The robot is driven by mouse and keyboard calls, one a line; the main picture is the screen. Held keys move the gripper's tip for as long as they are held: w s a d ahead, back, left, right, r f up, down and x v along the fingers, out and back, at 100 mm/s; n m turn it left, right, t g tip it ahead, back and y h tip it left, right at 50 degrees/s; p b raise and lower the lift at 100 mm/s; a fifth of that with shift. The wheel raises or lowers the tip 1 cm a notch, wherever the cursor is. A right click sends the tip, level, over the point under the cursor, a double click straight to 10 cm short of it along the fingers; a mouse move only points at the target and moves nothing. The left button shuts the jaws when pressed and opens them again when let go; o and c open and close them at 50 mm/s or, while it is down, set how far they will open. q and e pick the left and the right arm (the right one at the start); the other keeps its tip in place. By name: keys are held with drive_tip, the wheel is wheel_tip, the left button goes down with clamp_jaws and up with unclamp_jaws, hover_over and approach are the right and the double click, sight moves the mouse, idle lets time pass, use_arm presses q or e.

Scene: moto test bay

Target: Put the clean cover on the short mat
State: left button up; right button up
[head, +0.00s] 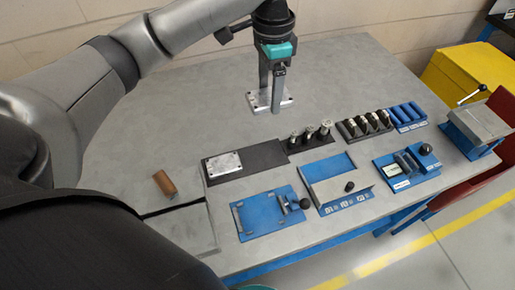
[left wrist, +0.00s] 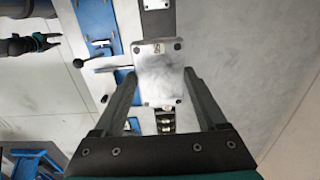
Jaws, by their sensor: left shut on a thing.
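My left gripper (head: 272,102) is shut on a metal cover (head: 262,99), a flat silver plate with holes at its corners, above the back of the table. In the left wrist view the cover (left wrist: 158,75) sits between the fingers, with a small dark marking on its face. A second, similar silver plate (head: 223,165) lies on the left part of a black mat (head: 265,156).
A black holder with upright metal parts (head: 310,137) adjoins the mat. Blue fixtures (head: 265,212) line the front. A clamp device (head: 478,127) stands at the right. The table's back left (head: 180,110) is clear.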

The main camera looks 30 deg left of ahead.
use_arm(q)
drive_tip(key=b, duration=0.2)
hover_over(265, 155)
wheel_tip(265, 155, down, 8)
wheel_tip(265, 155, down, 6)
drive_tip(key=shift+f+b, duration=0.15)
drive_tip(key=shift+b, duration=0.4)
wheel_tip(265, 155, down, 5)
drive_tip(key=shift+f+b, duration=0.1)
drive_tip(key=shift+b, duration=0.6)
drive_tip(key=shift+f, duration=0.15)
use_arm(e)
drive_tip(key=f, duration=0.1)
drive_tip(key=s+f, duration=0.1)
drive_tip(key=f, duration=0.1)
drive_tip(key=s+f, duration=0.1)
drive_tip(key=shift+a+f, duration=0.2)
drive_tip(key=shift+f, duration=0.15)
use_arm(q)
drive_tip(key=o, duration=1.4)
drive_tip(key=shift+f, duration=0.15)
drive_tip(key=shift+o, duration=0.2)
